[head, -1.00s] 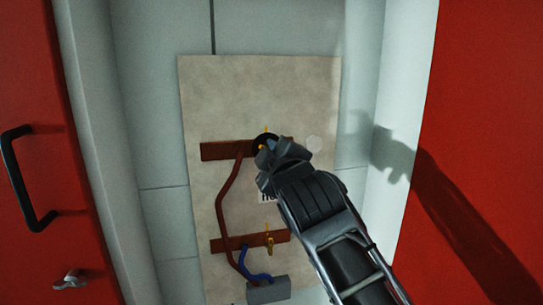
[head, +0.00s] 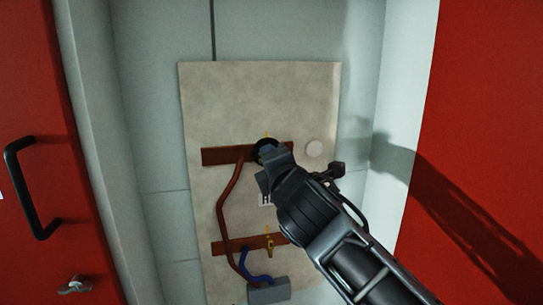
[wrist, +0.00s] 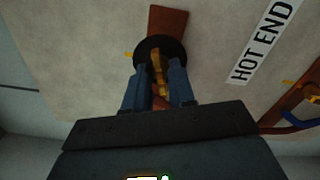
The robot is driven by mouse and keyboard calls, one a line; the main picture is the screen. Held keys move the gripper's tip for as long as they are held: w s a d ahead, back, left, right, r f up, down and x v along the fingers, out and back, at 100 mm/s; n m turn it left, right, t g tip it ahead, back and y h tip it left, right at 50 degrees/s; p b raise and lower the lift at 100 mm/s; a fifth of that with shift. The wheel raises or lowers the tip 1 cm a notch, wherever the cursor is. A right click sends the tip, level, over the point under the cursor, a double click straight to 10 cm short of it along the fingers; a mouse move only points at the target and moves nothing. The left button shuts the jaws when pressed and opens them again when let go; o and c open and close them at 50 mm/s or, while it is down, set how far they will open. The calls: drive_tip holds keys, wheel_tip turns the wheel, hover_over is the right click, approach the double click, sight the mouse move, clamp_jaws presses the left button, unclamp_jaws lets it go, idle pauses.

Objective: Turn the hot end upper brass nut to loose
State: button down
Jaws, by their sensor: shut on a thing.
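The upper brass nut (wrist: 158,75) sits in front of a round black disc (wrist: 173,46) on the upper brown bar (wrist: 168,18). In the wrist view the two fingers of my gripper (wrist: 159,70) stand on either side of the nut and are shut on it. The head view shows my gripper (head: 266,152) at the black disc (head: 262,143), with the nut hidden behind the fingers. A white "HOT END" label (wrist: 262,42) is beside the disc, partly covered by my gripper in the head view.
A beige panel (head: 250,95) carries the bars. Below are a lower brown bar (head: 225,245), a lower brass fitting (head: 269,245), a blue hose (head: 256,277) and a grey box (head: 269,292). A red-brown pipe (head: 221,205) runs down the left. Red panels stand on both sides.

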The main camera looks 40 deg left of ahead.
drive_tip(key=shift+s+n, duration=0.1)
drive_tip(key=shift+n, duration=0.8)
drive_tip(key=shift+a+f, duration=0.1)
drive_tip(key=shift+f, duration=0.05)
drive_tip(key=c, duration=1.2)
unclamp_jaws()
drive_tip(key=shift+c, duration=0.2)
drive_tip(key=v, duration=0.8)
drive_tip(key=shift+b, duration=0.3)
